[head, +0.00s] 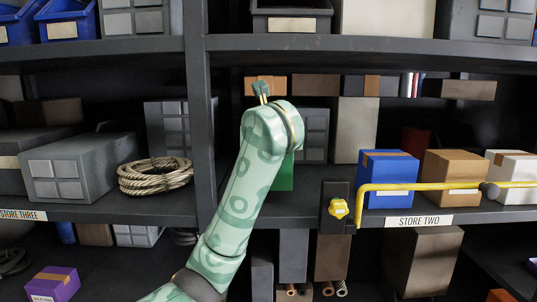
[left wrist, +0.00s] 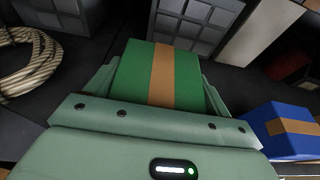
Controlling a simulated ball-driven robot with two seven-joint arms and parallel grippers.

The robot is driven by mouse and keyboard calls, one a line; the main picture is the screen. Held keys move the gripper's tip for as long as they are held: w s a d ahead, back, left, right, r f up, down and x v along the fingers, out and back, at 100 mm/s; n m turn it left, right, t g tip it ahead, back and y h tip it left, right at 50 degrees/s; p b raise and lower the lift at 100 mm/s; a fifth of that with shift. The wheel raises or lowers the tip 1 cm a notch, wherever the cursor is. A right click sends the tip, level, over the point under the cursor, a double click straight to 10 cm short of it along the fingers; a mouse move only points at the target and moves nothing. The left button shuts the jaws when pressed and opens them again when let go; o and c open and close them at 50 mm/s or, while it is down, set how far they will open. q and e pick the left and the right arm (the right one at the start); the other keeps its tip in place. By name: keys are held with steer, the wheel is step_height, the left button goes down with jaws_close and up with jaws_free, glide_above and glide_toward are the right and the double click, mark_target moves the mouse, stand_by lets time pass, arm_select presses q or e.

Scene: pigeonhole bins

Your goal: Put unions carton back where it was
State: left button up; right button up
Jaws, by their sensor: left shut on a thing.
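A green carton (left wrist: 135,75) with an orange-brown tape stripe sits between the fingers of my left gripper (left wrist: 158,85) in the left wrist view. The gripper is shut on it, with one finger along each side. In the head view only a strip of the green carton (head: 286,176) shows beside my left arm, in the left part of the STORE TWO bay. My arm hides the rest of it and the fingers. I cannot read a name on the carton, nor tell whether it touches the shelf. My right gripper is out of view.
A blue carton (head: 388,170), a tan carton (head: 452,170) and a white carton (head: 510,165) stand right of it behind a yellow bar (head: 420,187) with a yellow knob (head: 338,208). Grey drawer boxes stand behind. Left of the upright (head: 198,120) lies a rope coil (head: 155,176).

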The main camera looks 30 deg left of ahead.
arm_select(q)
steer(key=shift+s+a+f, duration=0.1)
steer(key=shift+a+f, duration=0.1)
steer(key=shift+f, duration=0.1)
step_height(320, 180, down, 2)
steer(key=shift+s+f+p, duration=0.15)
steer(key=shift+p, duration=0.55)
steer(key=shift+a+f, duration=0.15)
steer(key=shift+f, duration=0.25)
steer(key=o, duration=1.1)
steer(key=shift+d+f, duration=0.1)
steer(key=shift+d, duration=0.1)
steer(key=shift+r, duration=0.2)
steer(key=v, duration=1.2)
steer(key=shift+b, duration=0.4)
